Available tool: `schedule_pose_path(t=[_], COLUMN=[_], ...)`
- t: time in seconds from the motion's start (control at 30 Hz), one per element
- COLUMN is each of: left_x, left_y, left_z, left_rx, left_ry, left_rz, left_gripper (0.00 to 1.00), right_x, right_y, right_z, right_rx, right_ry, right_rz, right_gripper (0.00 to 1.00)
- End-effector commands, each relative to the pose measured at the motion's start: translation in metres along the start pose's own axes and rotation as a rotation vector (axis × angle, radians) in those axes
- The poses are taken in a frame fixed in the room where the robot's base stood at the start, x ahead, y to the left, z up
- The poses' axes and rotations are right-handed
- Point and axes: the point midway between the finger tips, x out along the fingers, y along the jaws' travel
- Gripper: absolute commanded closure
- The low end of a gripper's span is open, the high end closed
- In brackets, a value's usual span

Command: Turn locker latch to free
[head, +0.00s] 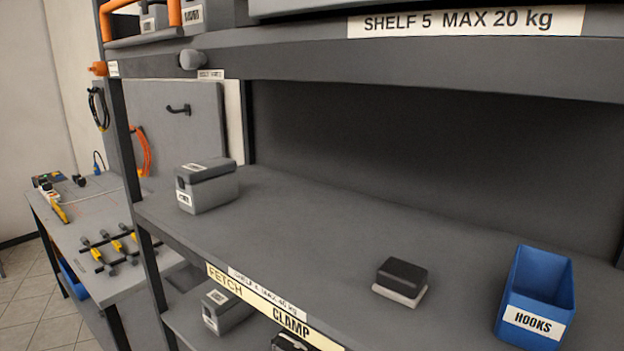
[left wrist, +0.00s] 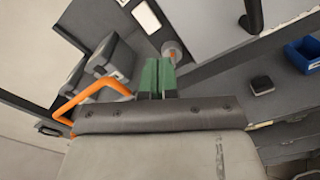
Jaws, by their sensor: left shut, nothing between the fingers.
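No part is plainly readable as a locker latch. A rounded grey knob (head: 192,60) sticks out from the front edge of the upper shelf, above a small label (head: 211,74) too blurred to read. What looks like the same knob (left wrist: 172,50) shows in the left wrist view, just beyond my left gripper's tips. My left gripper (left wrist: 158,72) has green fingers that are shut and empty. Whether they touch the knob cannot be told. My left gripper is not in the head view, and my right gripper is in neither view.
An orange rail (head: 105,18) stands at the upper left, also in the left wrist view (left wrist: 92,92). On the shelf are a grey box (head: 207,186), a small black-topped block (head: 401,279) and a blue hooks bin (head: 538,290). A workbench (head: 90,230) stands left. The shelf's middle is clear.

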Motion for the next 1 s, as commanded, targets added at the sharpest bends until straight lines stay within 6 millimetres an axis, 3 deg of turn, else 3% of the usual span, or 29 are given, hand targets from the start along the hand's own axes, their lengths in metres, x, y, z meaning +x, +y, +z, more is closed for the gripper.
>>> schedule_pose_path(t=[0.47, 1.0], left_x=[-0.0035, -0.0118], left_y=[0.0000, 0.0049], left_z=[0.0002, -0.0082], left_rx=[-0.068, -0.925], left_ry=[0.000, 0.000], left_rz=[0.000, 0.001], left_gripper=[1.00, 1.00], right_x=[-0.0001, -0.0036], right_y=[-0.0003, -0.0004], right_z=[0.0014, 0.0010], right_rx=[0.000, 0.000], right_ry=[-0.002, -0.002], right_rz=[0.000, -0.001], right_gripper=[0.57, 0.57])
